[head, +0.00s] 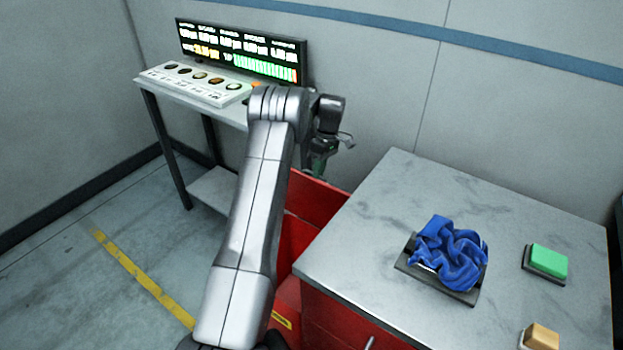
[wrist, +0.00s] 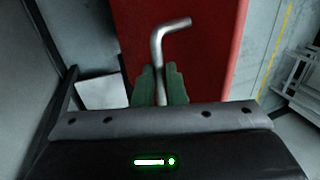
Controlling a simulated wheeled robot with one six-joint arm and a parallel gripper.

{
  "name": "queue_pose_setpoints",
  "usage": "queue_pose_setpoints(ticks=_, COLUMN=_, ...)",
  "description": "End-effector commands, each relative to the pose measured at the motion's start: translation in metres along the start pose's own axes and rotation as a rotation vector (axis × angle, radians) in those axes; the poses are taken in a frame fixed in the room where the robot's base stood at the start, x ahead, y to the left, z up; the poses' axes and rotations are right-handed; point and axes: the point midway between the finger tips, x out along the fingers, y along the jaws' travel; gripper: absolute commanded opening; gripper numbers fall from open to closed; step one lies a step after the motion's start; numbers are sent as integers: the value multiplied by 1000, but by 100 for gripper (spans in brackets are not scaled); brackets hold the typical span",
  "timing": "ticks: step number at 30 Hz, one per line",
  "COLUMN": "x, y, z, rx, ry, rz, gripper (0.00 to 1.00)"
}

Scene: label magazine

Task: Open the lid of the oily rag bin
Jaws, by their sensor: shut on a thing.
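The oily rag bin is the red box (head: 294,243) between the wall table and the workbench, partly hidden behind my arm and the bench. Its red lid (head: 322,200) shows as a lighter panel at the top; whether it is raised at all is hard to tell. In the wrist view the red lid (wrist: 205,55) fills the upper middle. A bent metal handle (wrist: 160,42) stands out in front of it. My gripper (wrist: 161,86) has its green fingers shut on the straight lower part of this handle. In the head view my gripper (head: 318,160) is above the lid, partly hidden.
A grey-topped workbench (head: 375,230) stands close on the right, with a blue cloth (head: 450,253) on a dark tray, a green block (head: 548,260) and a tan block (head: 541,336). A wall table with a white button panel (head: 195,82) and a display (head: 240,50) stands behind left. Floor left is clear.

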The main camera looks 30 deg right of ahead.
Motion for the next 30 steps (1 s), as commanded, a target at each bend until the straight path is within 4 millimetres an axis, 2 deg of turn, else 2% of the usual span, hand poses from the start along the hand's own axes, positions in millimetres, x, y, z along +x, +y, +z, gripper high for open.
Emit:
queue_pose_setpoints(ticks=1, x=8, y=6, z=2, rx=2, ry=-3, rz=-8, gripper=0)
queue_pose_setpoints(ticks=9, x=4, y=19, z=2, rx=2, ry=-4, rz=-12, gripper=0)
queue_pose_setpoints(ticks=24, x=4, y=21, z=3, rx=2, ry=-6, rz=-16, gripper=0)
queue_pose_setpoints(ticks=25, x=4, y=21, z=3, rx=2, ry=-6, rz=-16, gripper=15)
queue_pose_setpoints(ticks=27, x=4, y=21, z=2, rx=2, ry=-6, rz=-16, gripper=28)
queue_pose_setpoints(ticks=28, x=4, y=21, z=2, rx=2, ry=-5, rz=-15, gripper=33)
queue_pose_setpoints(ticks=30, x=2, y=21, z=2, rx=2, ry=-5, rz=-14, gripper=33)
